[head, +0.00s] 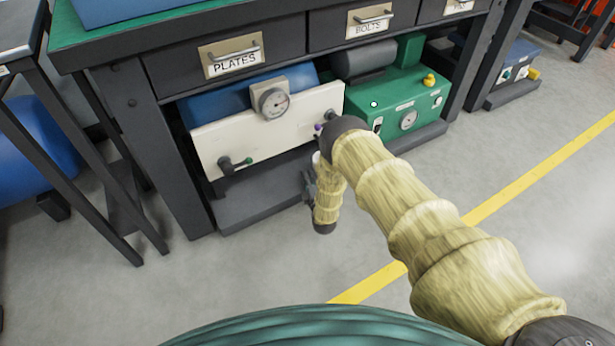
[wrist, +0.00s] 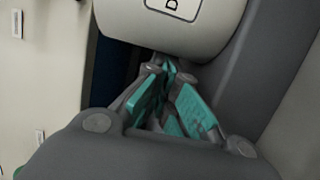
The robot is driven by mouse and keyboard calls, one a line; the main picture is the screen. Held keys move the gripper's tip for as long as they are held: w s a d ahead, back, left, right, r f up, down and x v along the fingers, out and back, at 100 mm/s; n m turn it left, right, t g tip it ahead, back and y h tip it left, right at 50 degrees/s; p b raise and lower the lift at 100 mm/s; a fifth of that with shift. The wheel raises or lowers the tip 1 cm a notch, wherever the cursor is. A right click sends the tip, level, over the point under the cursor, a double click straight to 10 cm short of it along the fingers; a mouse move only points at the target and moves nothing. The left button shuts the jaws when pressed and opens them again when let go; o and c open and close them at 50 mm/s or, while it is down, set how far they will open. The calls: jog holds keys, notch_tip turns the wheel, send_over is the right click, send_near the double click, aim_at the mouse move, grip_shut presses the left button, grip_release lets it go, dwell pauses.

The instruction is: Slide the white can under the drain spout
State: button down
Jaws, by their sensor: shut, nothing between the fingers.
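The white can (wrist: 175,28) fills the top of the wrist view, cut off by the frame edge. A label on it shows a letter "D". My gripper (wrist: 168,70) has its teal-padded fingertips together, right at the can's near side; whether they touch it I cannot tell. Nothing is between the fingers. In the head view my gripper (head: 308,186) is mostly hidden by my arm, in front of the cream panel's right end. Only a small pale patch, perhaps the can, shows there. A black spout with a green lever (head: 230,164) sticks out low on the panel's left side.
The cream panel (head: 262,135) carries a gauge (head: 273,101) and a purple knob (head: 319,127). A grey lower shelf (head: 255,204) runs beneath it. A green unit (head: 405,100) stands to the right. A dark table leg (head: 160,150) bounds the left. The floor in front is clear.

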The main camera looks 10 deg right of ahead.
aim_at(300, 187)
jog(key=shift+s+a, duration=0.15)
jog(key=shift+a, duration=0.3)
jog(key=s+a, duration=0.1)
jog(key=s+a+p, duration=0.1)
jog(key=a, duration=0.1)
jog(key=shift+r, duration=0.1)
jog(key=s+p, duration=0.1)
jog(key=s, duration=0.2)
jog(key=s+p, duration=0.1)
jog(key=s, duration=0.2)
jog(key=s+p, duration=0.1)
jog(key=s, duration=0.2)
jog(key=shift+d, duration=0.3)
